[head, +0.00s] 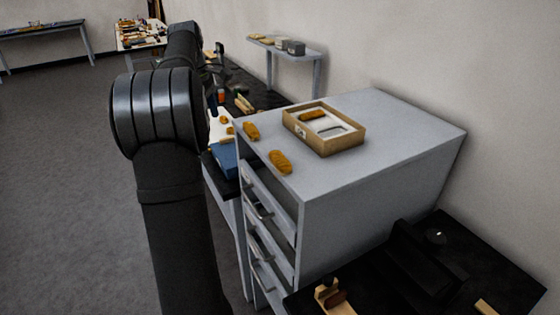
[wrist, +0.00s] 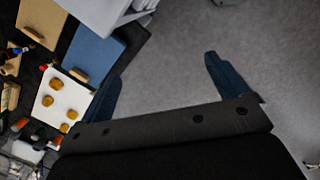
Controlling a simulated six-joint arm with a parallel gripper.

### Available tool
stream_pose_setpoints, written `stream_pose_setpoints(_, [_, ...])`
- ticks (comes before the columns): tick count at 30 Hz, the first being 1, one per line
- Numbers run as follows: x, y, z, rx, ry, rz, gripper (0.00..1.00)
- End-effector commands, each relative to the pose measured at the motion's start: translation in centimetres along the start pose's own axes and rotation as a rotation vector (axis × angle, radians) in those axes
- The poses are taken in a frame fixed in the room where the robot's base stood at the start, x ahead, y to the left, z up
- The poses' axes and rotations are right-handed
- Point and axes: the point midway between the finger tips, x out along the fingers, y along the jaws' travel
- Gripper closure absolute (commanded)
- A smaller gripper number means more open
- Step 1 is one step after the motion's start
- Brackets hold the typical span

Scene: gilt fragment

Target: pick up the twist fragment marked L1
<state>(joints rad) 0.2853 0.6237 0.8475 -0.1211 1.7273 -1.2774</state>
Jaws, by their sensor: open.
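Golden-brown fragments lie in several places; no L1 mark is legible on any. Two elongated ones, (head: 250,131) and (head: 280,162), lie on the grey cabinet top (head: 390,125) near its left edge. Another (head: 313,115) lies inside a shallow box (head: 341,146) on the cabinet, beside a pale insert. In the wrist view, several rounded golden pieces (wrist: 75,114) lie on a white sheet (wrist: 45,112) left of my gripper. My gripper (wrist: 161,68) is open and empty, with bare grey floor between its fingers. In the head view I cannot make out its fingers.
The cabinet (wrist: 108,12) stands at the top of the wrist view. A blue panel (wrist: 93,50) and a tan panel (wrist: 42,20) lie beside the white sheet. A black bench (head: 400,280) stands right of the cabinet front. A wall shelf (head: 285,45) is behind. Open floor (head: 60,150) is at left.

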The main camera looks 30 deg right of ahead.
Motion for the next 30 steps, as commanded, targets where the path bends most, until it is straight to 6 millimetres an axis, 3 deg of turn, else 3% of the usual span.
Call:
stream_pose_setpoints(1, [-1.7, -0.8, 2.7, -0.031, 0.013, 0.004, 0.08])
stream_pose_setpoints(6, [-7.0, -5.3, 11.8, -0.236, 0.059, 0.010, 0.08])
stream_pose_setpoints(12, [-11.7, -12.0, 19.5, -0.475, 0.101, 0.035, 0.08])
stream_pose_setpoints(16, [-13.3, -15.1, 22.0, -0.580, 0.115, 0.052, 0.08])
stream_pose_setpoints(21, [-13.8, -16.8, 23.0, -0.641, 0.121, 0.059, 0.08])
stream_pose_setpoints(25, [-12.4, -16.8, 22.8, -0.648, 0.123, 0.058, 0.08])
stream_pose_setpoints(30, [-9.0, -16.8, 22.3, -0.646, 0.123, 0.057, 0.08])
